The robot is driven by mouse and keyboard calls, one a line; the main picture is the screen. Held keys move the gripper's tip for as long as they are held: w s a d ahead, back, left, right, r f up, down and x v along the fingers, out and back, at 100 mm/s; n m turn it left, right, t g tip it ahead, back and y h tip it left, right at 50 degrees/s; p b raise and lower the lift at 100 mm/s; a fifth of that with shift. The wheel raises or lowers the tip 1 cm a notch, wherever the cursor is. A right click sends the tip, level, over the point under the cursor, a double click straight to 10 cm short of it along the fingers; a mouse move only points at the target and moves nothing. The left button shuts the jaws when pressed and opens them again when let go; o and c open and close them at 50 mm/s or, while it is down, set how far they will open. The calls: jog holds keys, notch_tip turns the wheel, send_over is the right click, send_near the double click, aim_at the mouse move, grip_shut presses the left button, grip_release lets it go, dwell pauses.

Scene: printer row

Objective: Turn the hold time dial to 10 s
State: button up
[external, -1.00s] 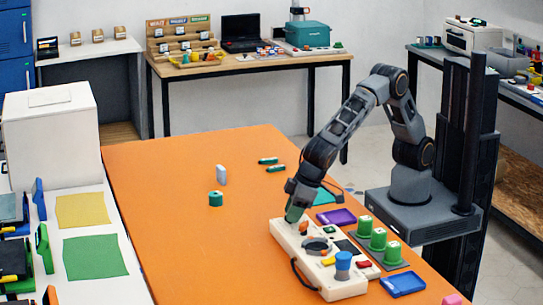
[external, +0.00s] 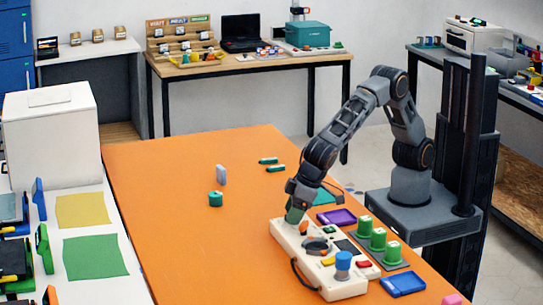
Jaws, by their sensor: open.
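A cream control box (external: 335,285) lies on the orange table, with a black cable at its left side. On its top are an orange knob (external: 304,228), a dark round dial (external: 316,245), yellow and red buttons and a blue cylinder (external: 343,261). I cannot read any dial marks, so which one is the hold time dial is unclear. My gripper (external: 296,213) points down at the far end of the box, right by the orange knob. It is open; its fingertips are small, and whether they touch the knob is not clear.
Several green cylinders (external: 378,239) stand on a grey tray right of the box. A purple tray (external: 336,217) and a blue tray (external: 403,284) lie nearby.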

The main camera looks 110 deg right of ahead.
jog(key=shift+r, duration=0.1)
jog(key=v, duration=1.3)
jog(key=shift+s+r+p, duration=0.2)
jog(key=shift+r+p, duration=0.1)
jog(key=s+d+f+n+g+p, duration=0.1)
jog(key=s+d+f+n, duration=0.2)
jog(key=s+f+n, duration=0.15)
jog(key=s+d+r+p, duration=0.3)
jog(key=s+d, duration=0.5)
jog(key=d, duration=0.1)
jog(key=s+d+r+y+p, duration=0.1)
jog(key=s+d+r+p, duration=0.2)
jog(key=s+d, duration=0.5)
jog(key=shift+d+m+p, duration=0.45)
jog(key=shift+d, duration=0.2)
